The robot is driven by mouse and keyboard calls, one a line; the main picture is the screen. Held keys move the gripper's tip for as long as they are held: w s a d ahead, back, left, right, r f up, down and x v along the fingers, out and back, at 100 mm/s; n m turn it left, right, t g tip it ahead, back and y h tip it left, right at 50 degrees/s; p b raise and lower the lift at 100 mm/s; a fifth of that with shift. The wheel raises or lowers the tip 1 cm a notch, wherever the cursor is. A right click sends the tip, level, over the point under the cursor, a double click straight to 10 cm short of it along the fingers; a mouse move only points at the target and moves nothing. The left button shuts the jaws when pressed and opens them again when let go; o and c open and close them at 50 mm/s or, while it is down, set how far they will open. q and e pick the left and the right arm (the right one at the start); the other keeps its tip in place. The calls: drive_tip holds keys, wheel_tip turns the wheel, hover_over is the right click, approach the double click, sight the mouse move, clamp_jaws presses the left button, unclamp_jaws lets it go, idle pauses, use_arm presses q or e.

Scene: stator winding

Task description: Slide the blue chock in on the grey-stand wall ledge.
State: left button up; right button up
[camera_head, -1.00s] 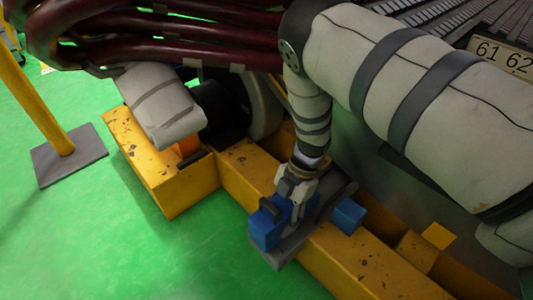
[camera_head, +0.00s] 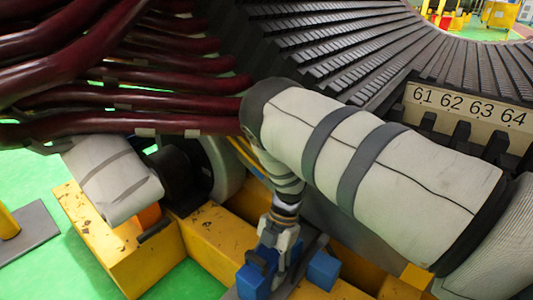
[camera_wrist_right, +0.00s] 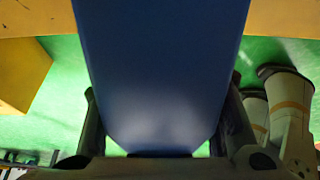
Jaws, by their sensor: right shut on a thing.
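My right gripper (camera_head: 276,240) is shut on a blue chock (camera_head: 253,277), low in the middle of the head view. The chock fills the middle of the right wrist view (camera_wrist_right: 162,75), with a dark finger on each side. It is over the grey stand (camera_head: 317,246); whether it touches the stand or its wall ledge cannot be told. A second blue block (camera_head: 323,270) is to the right of the gripper, beside the stand. My arm and gripper hide part of the stand, and the bottom edge cuts it off. My left gripper is not in view.
Yellow beams (camera_head: 212,240) lie around and below the stand. Dark red cables (camera_head: 150,98) run across the upper left. The dark slotted stator (camera_head: 330,40), with a plate numbered 61 to 64 (camera_head: 468,108), fills the upper right. Green floor shows at the left.

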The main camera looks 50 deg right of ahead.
drive_tip(key=shift+f, duration=0.3)
drive_tip(key=shift+w+d+b, duration=0.15)
drive_tip(key=shift+d+b, duration=0.5)
drive_tip(key=shift+d, duration=1.3)
drive_tip(key=o, duration=1.4)
drive_tip(key=shift+d, duration=0.1)
